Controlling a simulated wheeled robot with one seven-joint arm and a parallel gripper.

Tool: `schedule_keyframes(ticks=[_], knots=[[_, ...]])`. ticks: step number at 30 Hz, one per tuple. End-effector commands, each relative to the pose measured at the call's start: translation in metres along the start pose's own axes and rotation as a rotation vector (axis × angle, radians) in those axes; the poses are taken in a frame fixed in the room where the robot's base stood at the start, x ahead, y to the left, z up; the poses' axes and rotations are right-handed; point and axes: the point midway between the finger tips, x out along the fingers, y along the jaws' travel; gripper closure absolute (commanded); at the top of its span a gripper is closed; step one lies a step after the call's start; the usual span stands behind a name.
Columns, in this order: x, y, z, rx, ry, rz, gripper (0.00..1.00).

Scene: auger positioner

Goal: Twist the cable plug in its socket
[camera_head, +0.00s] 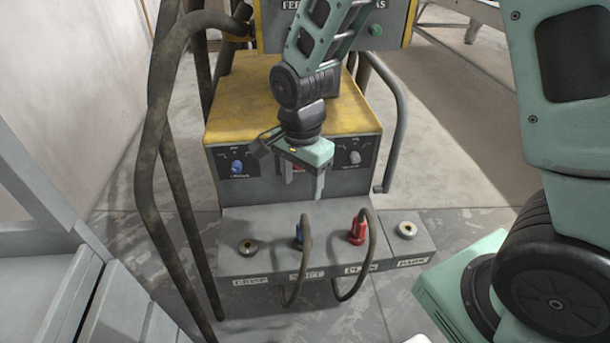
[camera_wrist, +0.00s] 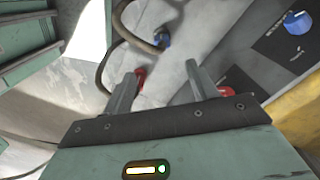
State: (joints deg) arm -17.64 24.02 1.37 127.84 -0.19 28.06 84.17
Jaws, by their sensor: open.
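Two cable plugs sit upright in the grey socket ledge (camera_head: 235,266): a blue plug (camera_head: 298,233) and a red plug (camera_head: 357,231), each with a dark cable looping down over the front. The frames do not show which one the task means. My gripper (camera_head: 304,187) is open and empty, pointing down above and behind the ledge, in front of the machine's panel. In the wrist view, my gripper (camera_wrist: 161,74) shows two spread fingers; the left one partly hides the red plug (camera_wrist: 141,76). The blue plug (camera_wrist: 162,38) lies beyond them.
Bare sockets (camera_head: 247,247) (camera_head: 406,229) flank the plugs. The yellow-topped machine (camera_head: 240,110) stands behind with a blue knob (camera_head: 237,165) and a partly hidden red part (camera_wrist: 230,85). Thick hoses (camera_head: 165,150) hang left; a grey handle (camera_head: 398,130) stands right.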

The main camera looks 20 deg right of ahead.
Motion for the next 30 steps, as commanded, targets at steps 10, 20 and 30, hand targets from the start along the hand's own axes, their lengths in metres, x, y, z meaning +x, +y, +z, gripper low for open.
schedule_keyframes(ticks=[10,20,30], knots=[[0.032,-0.003,-0.009,0.085,0.008,0.006,0.42],[0.095,-0.003,-0.009,0.082,0.008,0.006,0.42],[0.155,-0.003,-0.009,0.081,0.008,0.004,0.42]])
